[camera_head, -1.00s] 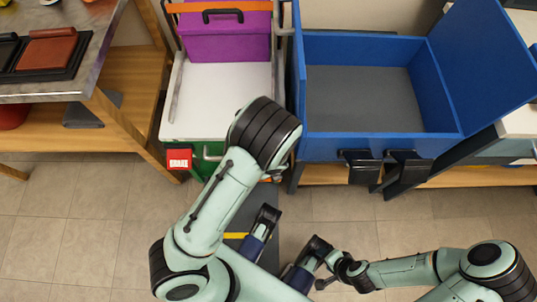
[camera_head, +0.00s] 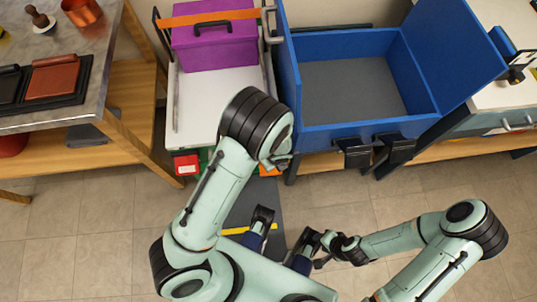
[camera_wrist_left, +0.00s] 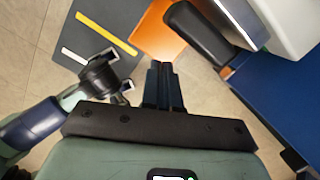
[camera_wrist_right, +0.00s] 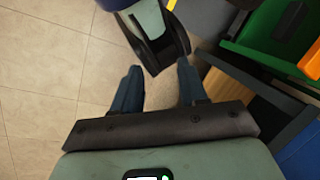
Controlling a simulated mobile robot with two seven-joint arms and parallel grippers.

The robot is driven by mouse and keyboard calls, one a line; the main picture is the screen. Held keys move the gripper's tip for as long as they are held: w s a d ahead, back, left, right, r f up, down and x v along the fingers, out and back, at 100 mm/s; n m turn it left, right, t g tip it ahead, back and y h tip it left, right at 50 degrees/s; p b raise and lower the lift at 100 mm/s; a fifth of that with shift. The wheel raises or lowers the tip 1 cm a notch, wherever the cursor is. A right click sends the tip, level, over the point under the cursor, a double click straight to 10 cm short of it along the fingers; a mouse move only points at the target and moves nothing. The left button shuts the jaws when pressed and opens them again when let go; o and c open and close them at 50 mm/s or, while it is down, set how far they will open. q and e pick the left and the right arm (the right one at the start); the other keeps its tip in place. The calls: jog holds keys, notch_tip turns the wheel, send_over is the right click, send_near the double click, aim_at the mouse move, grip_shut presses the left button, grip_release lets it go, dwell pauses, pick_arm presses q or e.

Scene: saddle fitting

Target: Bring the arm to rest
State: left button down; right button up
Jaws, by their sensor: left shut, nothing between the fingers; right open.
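My left arm (camera_head: 212,190) reaches up the middle of the head view to a bent black-banded joint (camera_head: 255,122). Its gripper is hidden there. In the left wrist view my left gripper (camera_wrist_left: 162,68) is shut and empty, above the floor near a dark mat (camera_wrist_left: 95,20). My right arm (camera_head: 405,242) comes in from the right of the head view, folded low over the floor. Its gripper tips are hard to make out there. In the right wrist view my right gripper (camera_wrist_right: 158,70) is open and empty over the tiles, close to a part of my own base.
A purple box (camera_head: 214,44) stands on a white-topped cart (camera_head: 213,100). To its right is an open blue crate (camera_head: 352,133). A metal-topped bench (camera_head: 92,98) stands at the left. An orange thing (camera_wrist_left: 158,30) is near the left gripper. Floor tiles at lower left are clear.

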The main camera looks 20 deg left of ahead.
dwell(0.5)
pick_arm(q)
jog(key=s+d+f+n+g+h, duration=0.1)
jog(key=s+f+n+h, duration=0.25)
jog(key=s+n, duration=0.85)
jog(key=s+f+n+g+h, duration=0.15)
jog(key=s+f+n, duration=0.45)
jog(key=n, duration=1.1)
notch_tip(320, 180, up, 13)
jog(key=m+p, duration=0.1)
jog(key=p, duration=1.1)
jog(key=shift+p, duration=0.35)
pick_arm(e)
notch_tip(320, 180, up, 12)
jog(key=s+g, duration=0.1)
jog(key=shift+a, duration=0.4)
pick_arm(q)
jog(key=shift+s+f, duration=0.1)
jog(key=shift+f, duration=0.05)
pick_arm(e)
jog(key=shift+s+f, duration=0.1)
jog(key=shift+s, duration=0.15)
jog(key=shift+w+a+n, duration=0.1)
jog(key=shift+w+n, duration=0.05)
jog(key=shift+n, duration=0.15)
